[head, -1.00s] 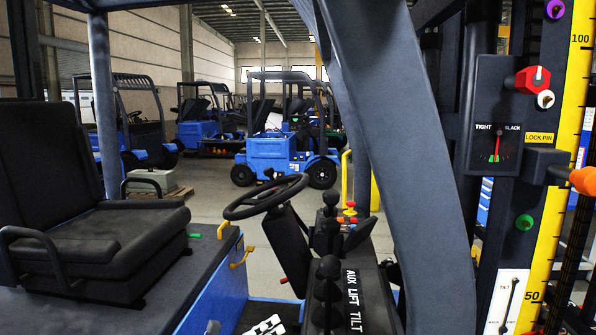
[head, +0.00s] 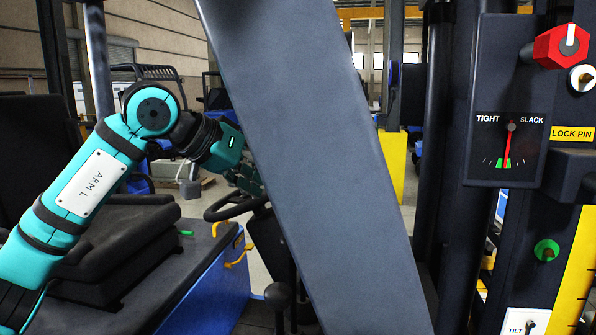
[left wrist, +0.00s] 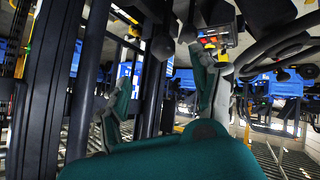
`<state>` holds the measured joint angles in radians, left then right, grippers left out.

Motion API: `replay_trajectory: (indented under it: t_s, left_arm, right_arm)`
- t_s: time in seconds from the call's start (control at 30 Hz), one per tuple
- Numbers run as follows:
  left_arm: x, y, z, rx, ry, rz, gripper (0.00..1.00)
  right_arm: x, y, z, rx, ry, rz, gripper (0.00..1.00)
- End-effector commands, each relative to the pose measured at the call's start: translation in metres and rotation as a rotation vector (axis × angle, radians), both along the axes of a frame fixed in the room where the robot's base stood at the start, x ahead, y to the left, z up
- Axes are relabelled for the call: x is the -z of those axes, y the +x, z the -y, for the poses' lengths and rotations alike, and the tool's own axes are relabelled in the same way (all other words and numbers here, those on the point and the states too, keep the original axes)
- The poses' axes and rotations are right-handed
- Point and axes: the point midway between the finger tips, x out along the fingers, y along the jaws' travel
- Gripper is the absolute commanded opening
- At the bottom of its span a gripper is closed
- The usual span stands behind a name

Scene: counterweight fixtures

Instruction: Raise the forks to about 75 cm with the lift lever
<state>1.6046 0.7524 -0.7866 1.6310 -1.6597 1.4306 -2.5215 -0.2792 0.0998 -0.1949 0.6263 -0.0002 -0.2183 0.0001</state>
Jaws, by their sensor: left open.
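My left gripper (head: 240,165) reaches in from the left beside the steering wheel, partly hidden by a wide grey pillar. In the left wrist view it is open (left wrist: 160,90), with nothing seen between its fingers. One black lever knob (head: 278,295) shows low beside the pillar, below and apart from the gripper. I cannot tell which lever it is; the pillar hides the other levers and their labels. A yellow height scale (head: 575,275) stands at the right with no numbers readable. The forks are not in view. My right gripper is not in view.
The grey pillar (head: 310,150) crosses the middle of the head view. The steering wheel (head: 228,207) is under my left gripper. A black seat (head: 110,240) is at the left.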

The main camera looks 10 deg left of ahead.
Motion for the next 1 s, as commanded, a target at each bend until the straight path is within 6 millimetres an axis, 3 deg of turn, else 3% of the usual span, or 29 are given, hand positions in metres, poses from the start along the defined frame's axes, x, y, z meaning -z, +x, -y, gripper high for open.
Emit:
replay_trajectory:
  t_s: [0.1, 0.17, 0.4, 0.5, 0.6, 0.8, 1.0]
  left_arm:
    - [0.002, 0.003, 0.000, -0.002, 0.014, 0.011, 0.65]
    - [0.006, 0.007, 0.004, 0.000, 0.012, 0.009, 0.65]
    - [0.033, 0.034, 0.028, 0.003, 0.009, 0.006, 0.65]
    - [0.044, 0.045, 0.038, 0.002, 0.009, 0.006, 0.65]
    - [0.052, 0.056, 0.046, 0.000, 0.008, 0.006, 0.65]
    - [0.063, 0.069, 0.056, -0.001, 0.006, 0.007, 0.65]
    - [0.067, 0.073, 0.059, -0.001, 0.007, 0.008, 0.65]
  right_arm:
    - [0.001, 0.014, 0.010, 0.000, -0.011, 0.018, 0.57]
    - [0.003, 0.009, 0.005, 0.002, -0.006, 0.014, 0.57]
    - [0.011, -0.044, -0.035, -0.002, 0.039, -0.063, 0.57]
    - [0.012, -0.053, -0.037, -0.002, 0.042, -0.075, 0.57]
    - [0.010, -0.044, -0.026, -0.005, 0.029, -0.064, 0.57]
    - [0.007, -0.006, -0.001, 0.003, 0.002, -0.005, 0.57]
    - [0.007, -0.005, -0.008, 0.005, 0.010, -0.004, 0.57]
